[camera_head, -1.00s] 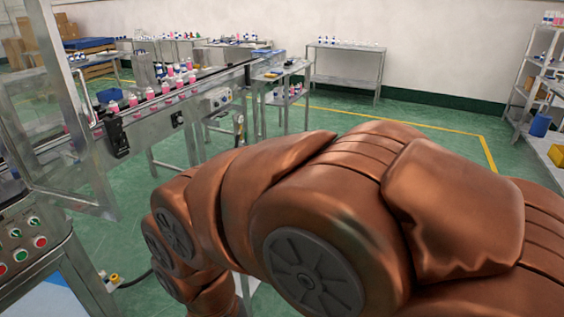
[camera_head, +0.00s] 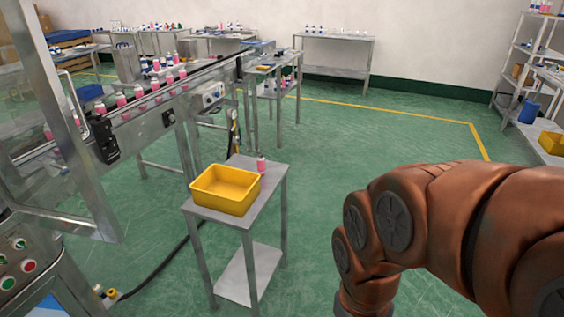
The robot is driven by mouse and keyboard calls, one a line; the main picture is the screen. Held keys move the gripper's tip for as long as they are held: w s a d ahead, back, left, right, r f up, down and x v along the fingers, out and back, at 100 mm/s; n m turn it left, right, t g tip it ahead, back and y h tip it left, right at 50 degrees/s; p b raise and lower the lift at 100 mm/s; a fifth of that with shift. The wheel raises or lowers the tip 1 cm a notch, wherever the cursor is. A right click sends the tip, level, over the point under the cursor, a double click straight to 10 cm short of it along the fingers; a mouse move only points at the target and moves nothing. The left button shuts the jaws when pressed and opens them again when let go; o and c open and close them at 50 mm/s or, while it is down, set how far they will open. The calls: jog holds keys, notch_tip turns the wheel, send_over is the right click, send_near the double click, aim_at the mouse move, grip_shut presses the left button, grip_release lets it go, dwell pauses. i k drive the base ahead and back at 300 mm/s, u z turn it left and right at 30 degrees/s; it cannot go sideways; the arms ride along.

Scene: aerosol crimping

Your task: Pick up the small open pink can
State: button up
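A small pink can (camera_head: 261,164) stands upright near the far right corner of a small metal side table (camera_head: 240,224). My copper-coloured arm fills the right side of the view, apart from the table. My gripper is not in the picture.
A conveyor (camera_head: 150,101) with several pink cans runs along the left, beside a machine with a glass guard and button panel (camera_head: 22,262). A dark cable lies on the floor. Green floor (camera_head: 330,150) is clear right of the side table. Shelves (camera_head: 535,75) stand at the far right.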

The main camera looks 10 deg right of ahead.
aim_at(261, 163)
jog(key=z, duration=0.75)
jog(key=i, duration=1.7)
jog(key=u, duration=2.6)
